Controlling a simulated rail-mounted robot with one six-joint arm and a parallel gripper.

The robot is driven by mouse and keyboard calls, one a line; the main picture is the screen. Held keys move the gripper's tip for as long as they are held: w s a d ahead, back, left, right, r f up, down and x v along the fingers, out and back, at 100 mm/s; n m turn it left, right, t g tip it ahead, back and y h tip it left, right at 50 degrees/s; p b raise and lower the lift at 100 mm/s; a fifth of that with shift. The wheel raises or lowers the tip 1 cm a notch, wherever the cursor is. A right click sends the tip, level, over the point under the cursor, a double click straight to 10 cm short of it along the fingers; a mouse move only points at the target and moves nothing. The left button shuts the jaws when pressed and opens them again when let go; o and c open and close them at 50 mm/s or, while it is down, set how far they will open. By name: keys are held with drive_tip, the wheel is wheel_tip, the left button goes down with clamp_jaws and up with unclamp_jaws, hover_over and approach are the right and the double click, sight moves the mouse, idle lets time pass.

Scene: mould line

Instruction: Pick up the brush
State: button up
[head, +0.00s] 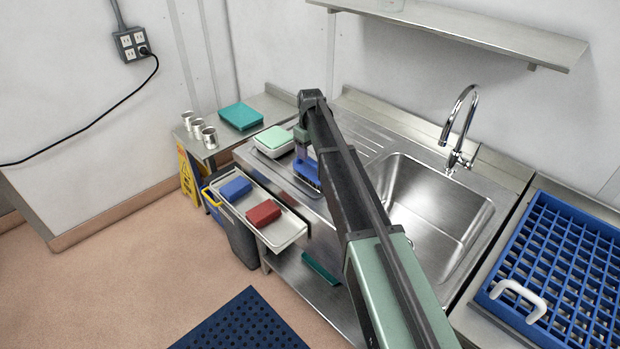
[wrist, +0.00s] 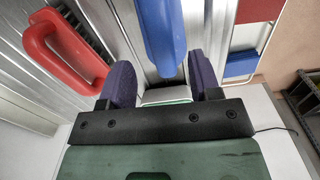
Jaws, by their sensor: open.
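A blue brush (head: 306,171) with dark bristles stands on the steel drainboard left of the sink. In the wrist view the blue brush (wrist: 161,38) reaches from the top edge to between my fingertips. My gripper (wrist: 160,82) is open, one purple finger on each side of the brush's near end; I cannot tell whether either touches it. In the head view my gripper (head: 301,151) is right above the brush and partly covers it. A red looped-handle brush (wrist: 68,52) with dark bristles lies to the left in the wrist view; my arm probably hides it in the head view.
A white tray (head: 288,237) with a blue block (head: 235,188) and a red block (head: 263,213) sits at the counter's front. A tub with a green pad (head: 274,137) stands close left of my gripper. The sink (head: 435,210) and tap (head: 458,130) are right.

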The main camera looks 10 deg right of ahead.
sight(310, 159)
wheel_tip(310, 159, down, 5)
drive_tip(key=b, duration=0.5)
drive_tip(key=shift+s+a+f, duration=0.1)
drive_tip(key=shift+s+f, duration=0.05)
drive_tip(key=shift+f, duration=0.05)
drive_tip(key=shift+r, duration=0.25)
drive_tip(key=c, duration=1.1)
drive_tip(key=shift+o, duration=0.2)
drive_tip(key=shift+r, duration=0.1)
wheel_tip(310, 159, up, 20)
drive_tip(key=p, duration=2)
